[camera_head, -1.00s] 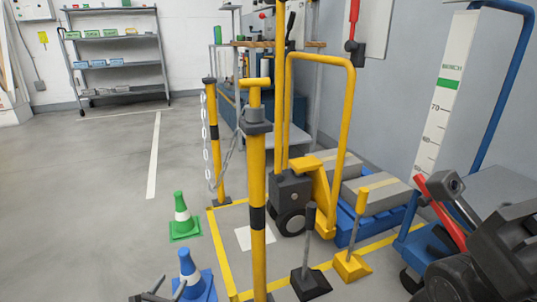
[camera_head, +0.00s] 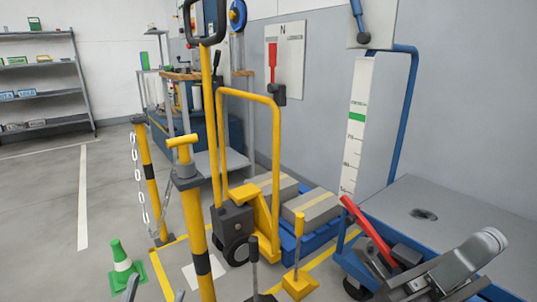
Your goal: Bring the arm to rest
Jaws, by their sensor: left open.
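My left gripper (camera_head: 130,289) shows only as a grey finger part at the bottom edge of the head view, left of the near yellow post (camera_head: 194,225). It is open, and I see nothing in it. The rest of that arm is out of view. Grey and dark arm links (camera_head: 455,265), which look like my right arm, cover the lower right, in front of the blue cart (camera_head: 440,208) and close to its red lever (camera_head: 367,230). I cannot make out the right gripper's fingers.
A yellow pallet truck (camera_head: 262,205) stands behind, by grey blocks on a blue pallet (camera_head: 313,240). A far yellow post (camera_head: 150,180) carries a white chain (camera_head: 139,180). The floor at left is clear.

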